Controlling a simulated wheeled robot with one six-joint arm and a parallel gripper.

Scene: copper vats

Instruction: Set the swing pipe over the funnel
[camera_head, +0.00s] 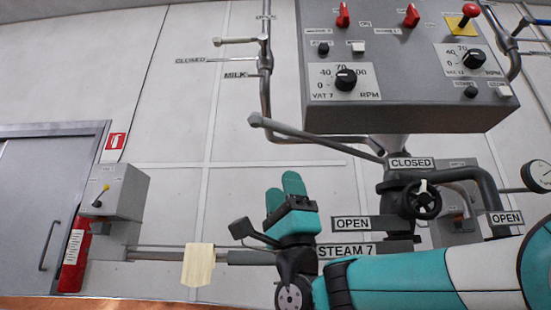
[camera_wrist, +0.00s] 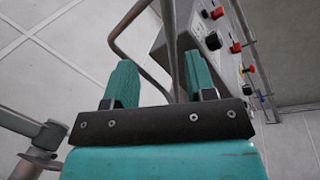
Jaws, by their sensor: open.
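The grey bar that looks like the swing pipe (camera_head: 315,138) slants from a rounded end at the left down to the right under the control box. My gripper (camera_head: 290,183) points up, open and empty, below the bar. In the wrist view its two teal fingers (camera_wrist: 158,80) stand apart. A grey bar, apparently the swing pipe (camera_wrist: 169,40), shows beyond and between them; I cannot tell its distance. The funnel is not clearly identifiable there.
The control box (camera_head: 400,70) with knobs and red switches overhangs at upper right. A black handwheel (camera_head: 423,199) and signed pipework stand right of my gripper. A bent wall pipe (camera_head: 266,90) runs behind the bar. A cloth (camera_head: 198,265) hangs at lower left.

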